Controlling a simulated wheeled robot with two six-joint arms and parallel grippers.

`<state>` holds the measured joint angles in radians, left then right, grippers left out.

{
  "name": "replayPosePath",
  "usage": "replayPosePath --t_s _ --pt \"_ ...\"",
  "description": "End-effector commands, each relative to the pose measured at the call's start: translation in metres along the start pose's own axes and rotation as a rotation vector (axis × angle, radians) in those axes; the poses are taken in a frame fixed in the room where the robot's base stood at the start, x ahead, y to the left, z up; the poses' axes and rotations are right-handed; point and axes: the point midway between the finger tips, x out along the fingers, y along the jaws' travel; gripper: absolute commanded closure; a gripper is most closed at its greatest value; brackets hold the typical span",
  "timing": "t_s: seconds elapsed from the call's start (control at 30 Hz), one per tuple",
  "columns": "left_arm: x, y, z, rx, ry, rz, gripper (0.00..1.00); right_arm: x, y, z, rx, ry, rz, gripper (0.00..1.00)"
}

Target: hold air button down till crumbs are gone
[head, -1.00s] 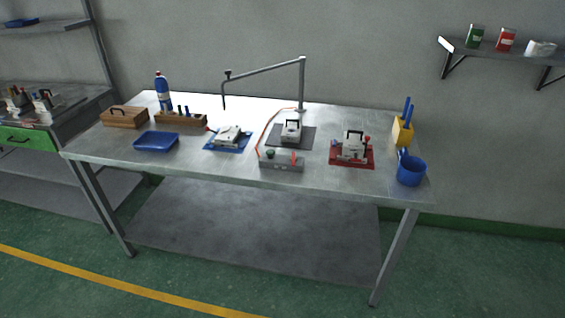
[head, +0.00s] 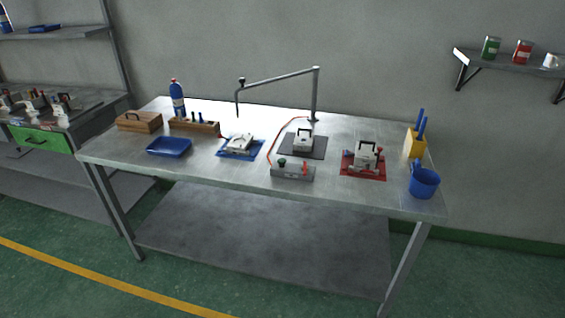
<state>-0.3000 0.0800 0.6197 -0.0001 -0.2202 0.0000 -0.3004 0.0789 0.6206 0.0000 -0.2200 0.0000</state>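A grey control box (head: 293,172) sits near the front edge of the metal table. It has a dark green knob or button (head: 282,162) on its left and a red-orange part (head: 305,167) on its right. A red hose (head: 271,137) curves back from the box toward a post with a jointed arm (head: 281,77). White blocks stand on a dark mat (head: 318,151), a blue mat (head: 228,154) and a red mat (head: 352,171). Crumbs are too small to make out. Neither of my grippers is in view.
The metal table (head: 215,180) also holds a blue tray (head: 169,147), a wooden box (head: 139,122), a wooden rack (head: 195,127), a blue bottle (head: 177,98), a yellow holder (head: 415,142) and a blue bucket (head: 424,183). A side bench with a green drawer (head: 42,140) stands left. The floor in front is clear.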

Motion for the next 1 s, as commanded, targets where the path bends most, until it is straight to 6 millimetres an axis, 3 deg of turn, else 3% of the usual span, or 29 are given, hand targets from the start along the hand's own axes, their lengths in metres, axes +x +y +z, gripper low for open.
replayPosePath --t_s 0.03,0.1,1.0 --pt "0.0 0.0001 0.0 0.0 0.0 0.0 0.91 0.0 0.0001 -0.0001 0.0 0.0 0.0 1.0" --pt "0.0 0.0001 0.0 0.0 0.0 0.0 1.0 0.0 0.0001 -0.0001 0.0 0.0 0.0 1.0" --pt "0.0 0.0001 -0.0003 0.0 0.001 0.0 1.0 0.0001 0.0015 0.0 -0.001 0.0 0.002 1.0"
